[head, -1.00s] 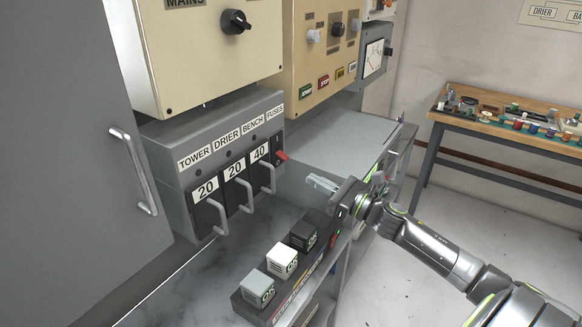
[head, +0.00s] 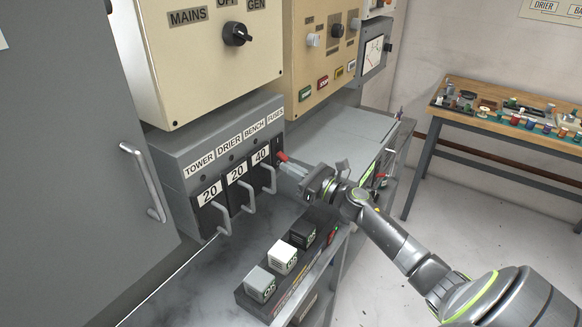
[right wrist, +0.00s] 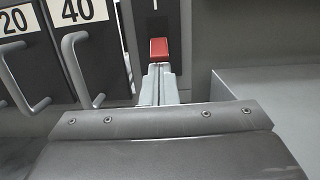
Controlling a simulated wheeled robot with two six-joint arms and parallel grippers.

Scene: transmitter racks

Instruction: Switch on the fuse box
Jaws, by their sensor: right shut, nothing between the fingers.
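The grey fuse box (head: 240,130) has labels TOWER, DRIER, BENCH and FUSES. Its red switch lever (head: 282,156) sits at the right end under FUSES, and it also shows in the right wrist view (right wrist: 159,48). My right gripper (head: 290,168) is shut and empty, its fingertips right at the red lever. In the right wrist view the closed fingers (right wrist: 159,75) reach up to just below the lever, touching or nearly so. My left gripper is not in view.
Fuse holders with handles (head: 247,197) stand left of the lever, marked 20, 20 and 40. A strip with grey, white and black blocks (head: 283,258) lies on the bench below. A cream MAINS panel (head: 205,60) is above. A workbench (head: 510,110) stands at the right.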

